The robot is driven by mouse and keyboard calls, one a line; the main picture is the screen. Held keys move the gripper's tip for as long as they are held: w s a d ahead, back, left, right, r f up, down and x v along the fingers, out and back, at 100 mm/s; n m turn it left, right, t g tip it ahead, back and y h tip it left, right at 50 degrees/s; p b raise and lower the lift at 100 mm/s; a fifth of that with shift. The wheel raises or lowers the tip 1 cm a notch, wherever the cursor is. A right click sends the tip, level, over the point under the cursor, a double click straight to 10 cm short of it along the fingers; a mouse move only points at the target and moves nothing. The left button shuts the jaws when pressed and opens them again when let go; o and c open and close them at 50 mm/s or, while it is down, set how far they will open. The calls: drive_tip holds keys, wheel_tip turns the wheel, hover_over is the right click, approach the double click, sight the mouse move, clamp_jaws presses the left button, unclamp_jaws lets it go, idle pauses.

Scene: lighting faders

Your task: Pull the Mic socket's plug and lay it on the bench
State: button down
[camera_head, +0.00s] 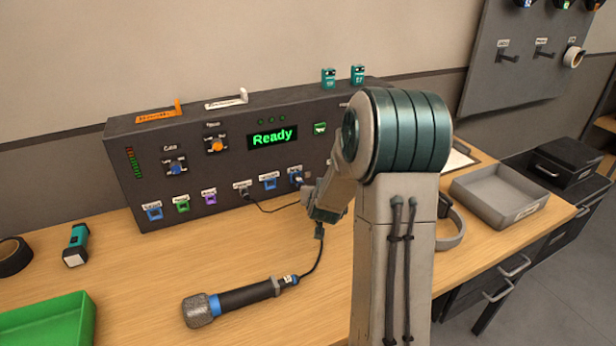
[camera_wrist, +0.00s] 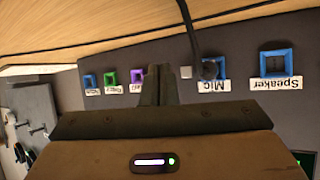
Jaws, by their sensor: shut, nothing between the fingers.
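The Mic socket (camera_wrist: 222,67) is a blue-framed socket beside the Speaker socket (camera_wrist: 275,64) in the wrist view. A dark plug (camera_wrist: 208,70) sits in it, and its cable (camera_wrist: 194,35) runs off the top edge. My gripper (camera_wrist: 158,72) is shut and empty, its fingers to the left of the plug and apart from it in the picture. In the head view my gripper (camera_head: 309,194) is close to the panel's lower right and partly hidden by my arm. The bench (camera_head: 150,285) is wood. A microphone (camera_head: 240,298) lies on it, its cable leading up toward my gripper.
The dark panel (camera_head: 125,185) stands on the bench, its display (camera_head: 272,138) reading "Ready". Another cable (camera_head: 270,209) leaves a panel socket and passes near my gripper. A green tray (camera_head: 45,322), a flashlight (camera_head: 76,245) and a grey tray (camera_head: 500,196) stand around.

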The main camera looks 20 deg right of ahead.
sight(301, 181)
drive_tip(key=c, duration=2.1)
unclamp_jaws()
drive_tip(key=shift+c, duration=0.2)
drive_tip(key=o, duration=0.9)
drive_tip(key=shift+a+r, duration=0.25)
drive_tip(key=shift+o, duration=0.2)
drive_tip(key=shift+w+a+r+n+g+y+p, duration=0.25)
drive_tip(key=shift+a+r+n+g+y+p, duration=0.45)
drive_tip(key=shift+a+r+y+p, duration=0.35)
drive_tip(key=shift+w+a+r+n+g+y+p, duration=0.65)
drive_tip(key=shift+r+n+g+y+p, duration=1)
drive_tip(key=shift+r+g+p, duration=1.4)
drive_tip(key=shift+n+t+h, duration=0.25)
drive_tip(key=shift+t+h, duration=0.05)
drive_tip(key=shift+t, duration=0.05)
drive_tip(key=shift+w+b+x, duration=0.15)
drive_tip(key=shift+b+x, duration=0.7)
drive_tip(key=shift+x, duration=1.1)
drive_tip(key=shift+w+b+x, duration=0.1)
drive_tip(key=shift+b+x, duration=0.75)
drive_tip(key=shift+x, duration=1.1)
drive_tip(key=shift+d+r, duration=0.1)
drive_tip(key=shift+d, duration=0.05)
